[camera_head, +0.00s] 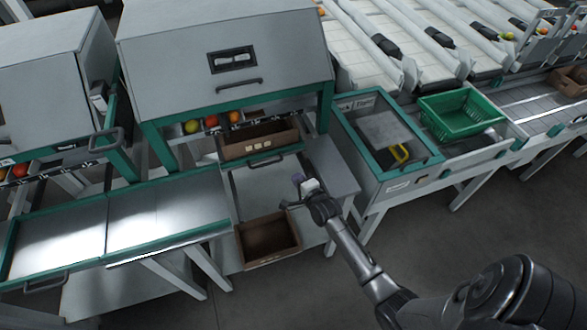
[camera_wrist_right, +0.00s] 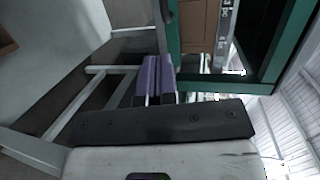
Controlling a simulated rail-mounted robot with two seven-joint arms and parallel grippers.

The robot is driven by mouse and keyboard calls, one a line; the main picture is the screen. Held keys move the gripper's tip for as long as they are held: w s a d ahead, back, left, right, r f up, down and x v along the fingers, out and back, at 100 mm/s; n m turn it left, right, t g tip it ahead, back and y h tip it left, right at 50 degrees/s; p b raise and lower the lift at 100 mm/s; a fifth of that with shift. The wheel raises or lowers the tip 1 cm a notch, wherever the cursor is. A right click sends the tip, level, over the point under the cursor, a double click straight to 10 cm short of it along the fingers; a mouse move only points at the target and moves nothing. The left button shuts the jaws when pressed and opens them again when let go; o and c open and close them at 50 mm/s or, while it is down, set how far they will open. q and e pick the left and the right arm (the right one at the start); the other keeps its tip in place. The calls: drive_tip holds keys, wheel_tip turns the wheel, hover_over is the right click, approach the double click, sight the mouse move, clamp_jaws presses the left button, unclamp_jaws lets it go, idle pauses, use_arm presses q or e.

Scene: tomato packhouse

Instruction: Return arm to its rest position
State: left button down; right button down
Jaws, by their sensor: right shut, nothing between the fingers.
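My right arm reaches in from the lower right in the head view. My left gripper is in neither view.
An upper brown box (camera_head: 259,142) sits under the grey machine (camera_head: 228,55), near several tomatoes (camera_head: 211,121). A green crate (camera_head: 461,113) stands on the line at right. Empty metal trays (camera_head: 165,213) are at left. The floor (camera_head: 460,235) at lower right looks clear.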

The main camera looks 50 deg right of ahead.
drive_tip(key=p+v, duration=0.1)
drive_tip(key=v, duration=0.4)
drive_tip(key=shift+s+r, duration=0.25)
drive_tip(key=shift+s, duration=0.1)
